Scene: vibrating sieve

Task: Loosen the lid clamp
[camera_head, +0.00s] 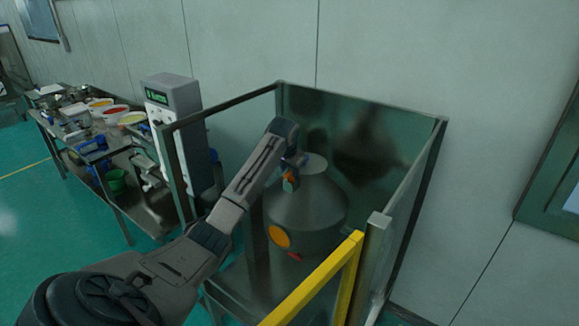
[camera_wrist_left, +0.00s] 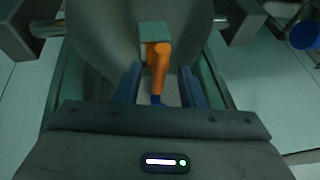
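The vibrating sieve (camera_head: 315,208) is a grey metal vessel with a cone-shaped top, standing inside an open-fronted metal enclosure. The lid clamp shows in the left wrist view as an orange handle (camera_wrist_left: 158,66) with a grey-green block at its far end and a blue part at its near end. In the head view a small orange part (camera_head: 289,184) shows by the cone. My left gripper (camera_head: 293,166) is at the cone's upper left side. In the left wrist view its two fingers (camera_wrist_left: 160,78) stand apart on either side of the handle, with gaps visible. My right gripper is not in view.
Metal enclosure walls (camera_head: 365,140) stand behind and right of the sieve. A yellow rail (camera_head: 318,284) crosses the front right. A grey cabinet with a green display (camera_head: 173,97) stands left. A cluttered bench (camera_head: 122,142) is further left.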

